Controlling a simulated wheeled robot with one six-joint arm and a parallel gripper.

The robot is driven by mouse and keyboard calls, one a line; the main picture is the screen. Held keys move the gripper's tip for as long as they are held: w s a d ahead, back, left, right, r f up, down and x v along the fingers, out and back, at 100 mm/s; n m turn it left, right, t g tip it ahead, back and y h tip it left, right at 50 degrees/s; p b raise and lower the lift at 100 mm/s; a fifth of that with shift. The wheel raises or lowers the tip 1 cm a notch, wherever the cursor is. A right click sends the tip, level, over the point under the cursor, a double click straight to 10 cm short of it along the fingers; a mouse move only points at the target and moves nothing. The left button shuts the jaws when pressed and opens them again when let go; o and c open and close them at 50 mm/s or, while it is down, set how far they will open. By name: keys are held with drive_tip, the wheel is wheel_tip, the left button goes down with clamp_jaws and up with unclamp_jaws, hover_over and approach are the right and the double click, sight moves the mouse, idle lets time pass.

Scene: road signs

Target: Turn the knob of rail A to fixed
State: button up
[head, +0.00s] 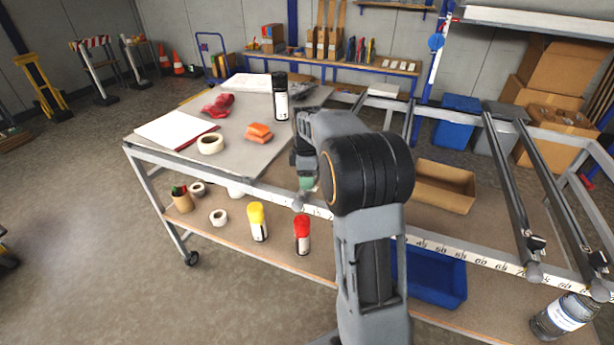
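My arm reaches over the front of a metal frame table, and my gripper (305,180) points down near its front scale bar. The gripper is small and partly hidden behind my arm; I cannot tell whether it is open. A grey round knob (298,202) sits at the front bar just below the gripper; I cannot tell whether they touch. Two dark rails (513,180) (556,180) run front to back at the right, with grey knobs (534,269) (607,283) at their front ends. No letter on any rail is readable, so I cannot tell which is rail A.
A grey tabletop (190,165) at the left bears tape, a red glove, orange blocks, papers and a black spray can (280,98). The lower shelf holds spray cans (258,222), a blue bin (436,275) and a bottle (565,316). Floor at left front is clear.

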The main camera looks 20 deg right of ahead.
drive_tip(key=c, duration=0.6)
drive_tip(key=shift+m, duration=0.3)
drive_tip(key=m+p, duration=0.1)
drive_tip(key=m, duration=0.3)
drive_tip(key=shift+r, duration=0.1)
drive_tip(key=m+p, duration=0.1)
drive_tip(key=m, duration=0.3)
drive_tip(key=shift+m, duration=0.3)
drive_tip(key=m+p, duration=0.1)
drive_tip(key=m, duration=0.3)
drive_tip(key=shift+m, duration=2.5)
